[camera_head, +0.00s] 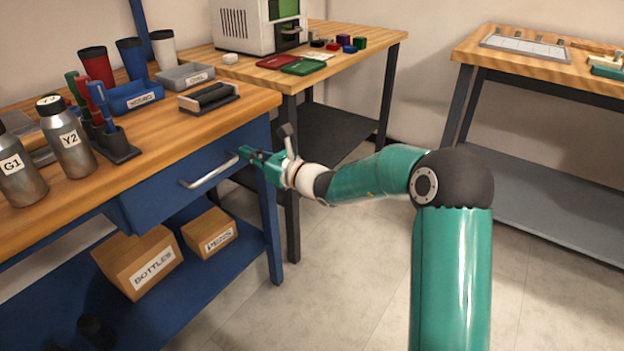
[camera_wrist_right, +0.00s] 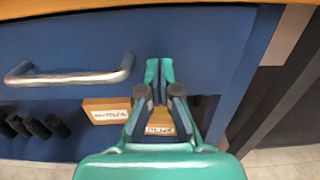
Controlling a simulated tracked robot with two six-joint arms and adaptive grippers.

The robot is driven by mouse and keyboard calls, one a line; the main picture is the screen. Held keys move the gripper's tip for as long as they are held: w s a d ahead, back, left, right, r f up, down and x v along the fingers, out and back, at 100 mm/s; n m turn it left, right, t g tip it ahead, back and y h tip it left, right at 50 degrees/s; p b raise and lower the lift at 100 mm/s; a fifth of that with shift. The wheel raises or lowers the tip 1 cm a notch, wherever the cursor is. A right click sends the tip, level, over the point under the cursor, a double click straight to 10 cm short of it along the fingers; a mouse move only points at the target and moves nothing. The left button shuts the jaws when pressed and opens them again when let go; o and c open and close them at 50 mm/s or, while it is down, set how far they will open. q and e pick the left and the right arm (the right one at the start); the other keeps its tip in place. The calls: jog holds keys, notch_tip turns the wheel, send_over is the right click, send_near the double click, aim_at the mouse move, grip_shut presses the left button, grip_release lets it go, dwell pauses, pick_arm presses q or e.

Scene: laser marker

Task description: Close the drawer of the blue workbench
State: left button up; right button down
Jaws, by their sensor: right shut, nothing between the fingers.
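The blue workbench (camera_head: 276,215) stands at the left with a wooden top. Its blue drawer (camera_head: 165,200) sits under the top, and its front stands out from the bench frame. A silver bar handle (camera_head: 210,172) is on the drawer front; it also shows at the left in the right wrist view (camera_wrist_right: 70,77). My right gripper (camera_head: 246,154) is shut and empty, at the right end of the drawer front, beside the handle and not around it. In the right wrist view its fingertips (camera_wrist_right: 159,68) point at the blue front; I cannot tell whether they touch. My left gripper is not in view.
Cardboard boxes (camera_head: 138,262) sit on the lower shelf. A second table (camera_head: 345,60) stands behind, another (camera_head: 540,80) at the right. The floor between is clear.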

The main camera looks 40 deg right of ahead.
jog(key=s+d+p, duration=0.2)
jog(key=s+d, duration=0.1)
jog(key=s, duration=0.9)
jog(key=a+f+n+g+y, duration=0.25)
jog(key=a+f, duration=0.25)
jog(key=a, duration=0.3)
jog(key=a+f+n+g+y, duration=0.1)
jog(key=a+f+g+y, duration=0.15)
jog(key=a+f, duration=0.45)
jog(key=s+a+f+n+g+y, duration=0.3)
jog(key=s+a+f+n+g, duration=0.35)
jog(key=a+f, duration=0.5)
jog(key=s+a+f+n+g+h, duration=0.1)
jog(key=s+a+f+n+g, duration=0.3)
jog(key=s, duration=0.4)
jog(key=s+a+f+n+g+h, duration=0.1)
jog(key=s+f+n+g+h, duration=0.25)
jog(key=s, duration=0.55)
jog(key=s+d+f+n+h, duration=0.3)
jog(key=s+d+f+n, duration=0.1)
jog(key=f+n, duration=0.65)
jog(key=w+n+t, duration=0.2)
jog(key=w+n, duration=0.2)
notch_tip(320, 180, up, 35)
jog(key=p, duration=3.4)
jog(key=shift+a+r, duration=0.15)
